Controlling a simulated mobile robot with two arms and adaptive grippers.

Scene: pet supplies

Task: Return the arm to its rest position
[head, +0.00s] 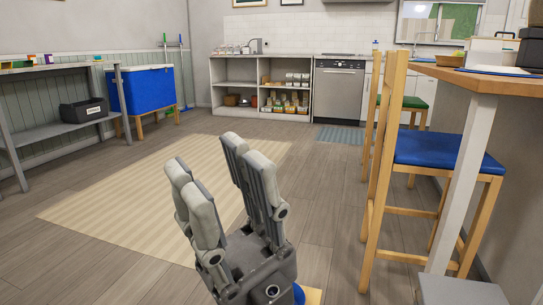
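My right gripper (213,165) is in the lower middle of the head view, with its grey fingers pointing up and away. The two sides stand well apart with nothing between them, so it is open and empty. It shows in front of the striped rug and the wooden floor, touching no object that I can see. My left gripper is not in view.
A bar stool with a blue seat (448,153) stands at the right beside a wooden counter (440,72). A striped rug (110,205) and open floor lie ahead. A blue cooler (142,90) and a grey shelf table (65,130) stand left. A shelf unit (235,68) and dishwasher (338,92) stand at the back.

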